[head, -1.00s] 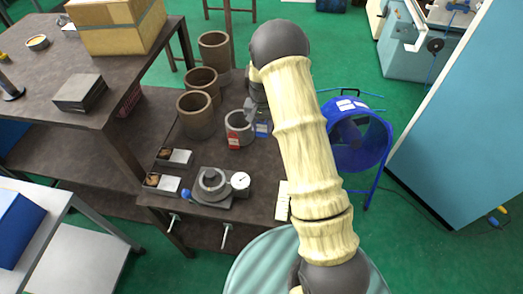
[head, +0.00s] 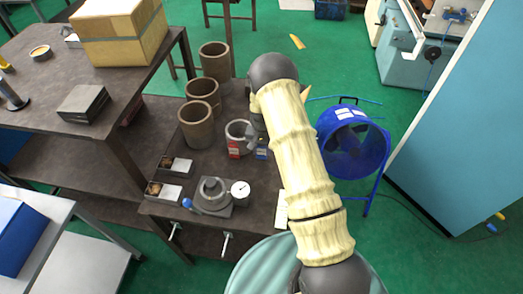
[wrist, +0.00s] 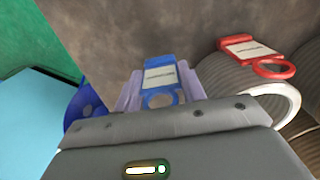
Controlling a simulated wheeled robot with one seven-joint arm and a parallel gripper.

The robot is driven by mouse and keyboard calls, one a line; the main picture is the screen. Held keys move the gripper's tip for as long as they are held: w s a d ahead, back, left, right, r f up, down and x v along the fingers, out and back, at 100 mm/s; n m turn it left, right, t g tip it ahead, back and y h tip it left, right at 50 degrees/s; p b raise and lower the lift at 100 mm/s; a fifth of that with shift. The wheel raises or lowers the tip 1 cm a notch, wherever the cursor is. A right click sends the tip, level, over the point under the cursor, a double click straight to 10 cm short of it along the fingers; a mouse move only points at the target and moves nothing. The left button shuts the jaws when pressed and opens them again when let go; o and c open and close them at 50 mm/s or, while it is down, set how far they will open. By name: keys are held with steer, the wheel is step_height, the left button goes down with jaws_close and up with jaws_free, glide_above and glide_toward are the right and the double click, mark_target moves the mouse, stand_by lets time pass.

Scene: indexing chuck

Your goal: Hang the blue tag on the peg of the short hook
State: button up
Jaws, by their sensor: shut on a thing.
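The blue tag (wrist: 160,77) has a white label and a ring at one end. My gripper (wrist: 160,100) is shut on it, with a pale finger on each side in the wrist view. In the head view the blue tag (head: 261,150) shows beside the grey cylinder, partly behind my arm. A red tag (head: 234,149) is at the front of that cylinder; it also shows in the wrist view (wrist: 252,50). Two pale metal pieces, a left one (head: 174,230) and a right one (head: 227,243), show at the bench front. I cannot tell whether either is the short hook.
The dark bench (head: 255,195) carries a chuck (head: 213,194) with a dial gauge (head: 240,189), brown cylinders (head: 197,124) and small trays (head: 177,166). A blue fan (head: 353,145) stands right of it. The bench top right of the gauge is largely clear.

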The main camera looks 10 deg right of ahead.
steer(key=shift+f, duration=0.7)
steer(key=shift+f, duration=0.2)
steer(key=o, duration=0.9)
steer(key=shift+w, duration=0.1)
steer(key=shift+o, duration=0.2)
steer(key=shift+a, duration=0.15)
steer(key=shift+r, duration=0.2)
step_height(320, 180, up, 17)
steer(key=b, duration=0.5)
steer(key=shift+s+a, duration=0.3)
steer(key=shift+a, duration=0.1)
